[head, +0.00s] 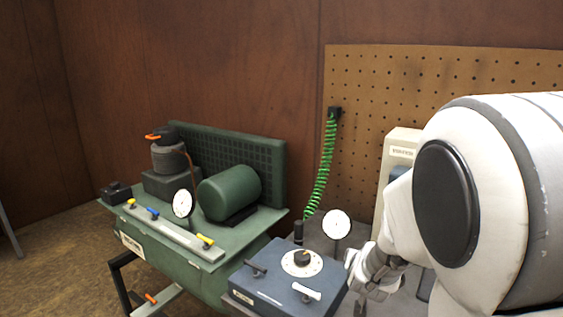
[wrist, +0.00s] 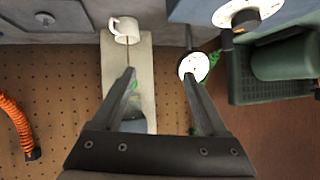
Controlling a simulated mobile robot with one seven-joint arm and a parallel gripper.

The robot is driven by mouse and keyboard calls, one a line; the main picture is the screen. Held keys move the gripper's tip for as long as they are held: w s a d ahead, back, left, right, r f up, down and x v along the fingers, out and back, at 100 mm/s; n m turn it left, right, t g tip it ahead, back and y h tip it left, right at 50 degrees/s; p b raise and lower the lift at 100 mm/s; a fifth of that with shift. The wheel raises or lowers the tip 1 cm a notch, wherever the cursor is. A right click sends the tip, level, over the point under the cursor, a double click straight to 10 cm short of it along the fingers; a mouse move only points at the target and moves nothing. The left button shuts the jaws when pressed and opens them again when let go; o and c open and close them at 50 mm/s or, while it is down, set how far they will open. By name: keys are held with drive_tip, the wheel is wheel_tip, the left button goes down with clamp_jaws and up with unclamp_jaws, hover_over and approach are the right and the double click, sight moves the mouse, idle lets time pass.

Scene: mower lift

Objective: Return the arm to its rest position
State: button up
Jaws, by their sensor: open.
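My gripper (wrist: 158,76) shows in the wrist view with its two dark fingers spread apart and nothing between them. Behind the gap stands a tall beige unit (wrist: 116,60), apart from the fingers as far as I can tell. In the head view my white arm fills the right side, and its wrist hangs by the right edge of the blue-grey control box (head: 285,286). The beige unit (head: 402,140) is partly hidden behind my arm there. Whether the fingers clear the bench is hard to tell.
A round white gauge (wrist: 193,67) is close to one finger in the wrist view. A white mug (wrist: 124,28) and an orange coiled hose (wrist: 14,122) also show there. The green machine (head: 165,228) stands left; a green coiled hose (head: 322,170) hangs from the pegboard (head: 450,75).

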drive_tip(key=s+a+r+n+g+y+p, duration=0.3)
drive_tip(key=s+a+r+y, duration=0.3)
drive_tip(key=s+r, duration=0.55)
drive_tip(key=s+r+n+g+h+p, duration=0.2)
drive_tip(key=s+r, duration=0.1)
drive_tip(key=s, duration=1.3)
drive_tip(key=shift+d+h, duration=0.2)
drive_tip(key=shift+h, duration=0.1)
